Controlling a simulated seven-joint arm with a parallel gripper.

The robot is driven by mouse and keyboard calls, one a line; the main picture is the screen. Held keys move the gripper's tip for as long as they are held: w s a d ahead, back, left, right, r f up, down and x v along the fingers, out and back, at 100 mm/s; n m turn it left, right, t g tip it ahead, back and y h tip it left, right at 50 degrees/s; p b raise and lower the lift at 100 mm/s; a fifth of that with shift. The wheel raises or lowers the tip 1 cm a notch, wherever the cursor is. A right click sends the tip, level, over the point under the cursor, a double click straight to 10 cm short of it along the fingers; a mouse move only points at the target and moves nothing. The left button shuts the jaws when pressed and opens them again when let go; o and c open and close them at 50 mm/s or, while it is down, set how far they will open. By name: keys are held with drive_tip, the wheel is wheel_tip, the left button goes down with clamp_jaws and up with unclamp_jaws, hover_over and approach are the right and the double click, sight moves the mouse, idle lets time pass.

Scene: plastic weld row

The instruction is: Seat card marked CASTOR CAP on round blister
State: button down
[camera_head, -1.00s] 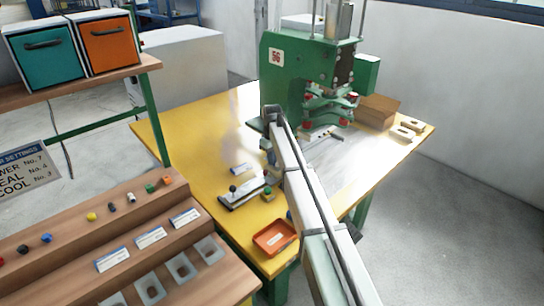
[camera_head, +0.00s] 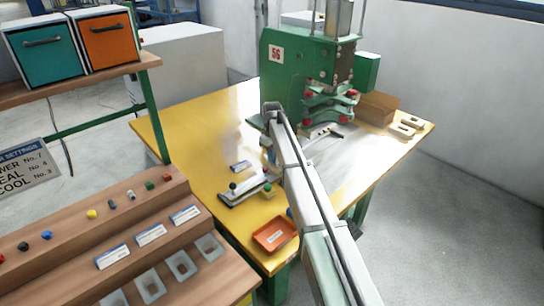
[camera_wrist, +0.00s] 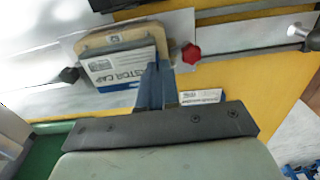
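The CASTOR CAP card (camera_wrist: 112,72) is white with a blue band and shows in the wrist view, its first letters not readable. My gripper (camera_wrist: 157,82) has its narrow fingers close together at the card's right part and appears shut on it. The card overlaps a wooden, rounded nest (camera_wrist: 118,38) on a pale plate; I cannot tell whether they touch. The round blister is not clearly visible. In the head view my arm hides the fingertips and this card.
A red knob (camera_wrist: 191,53) sits beside the nest. Another card (camera_head: 240,166) lies on the yellow table (camera_head: 195,125), near a black-knobbed fixture (camera_head: 243,192) and an orange tray (camera_head: 275,235). The green press (camera_head: 290,75) stands behind. More cards and blisters occupy the wooden rack (camera_head: 70,240).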

drive_tip(key=shift+f, duration=0.65)
idle(0.7)
drive_tip(key=c, duration=1.8)
unclamp_jaws()
drive_tip(key=o, duration=0.5)
drive_tip(key=shift+c, duration=0.4)
drive_tip(key=c, duration=0.3)
drive_tip(key=shift+c, duration=0.2)
drive_tip(key=shift+r, duration=0.15)
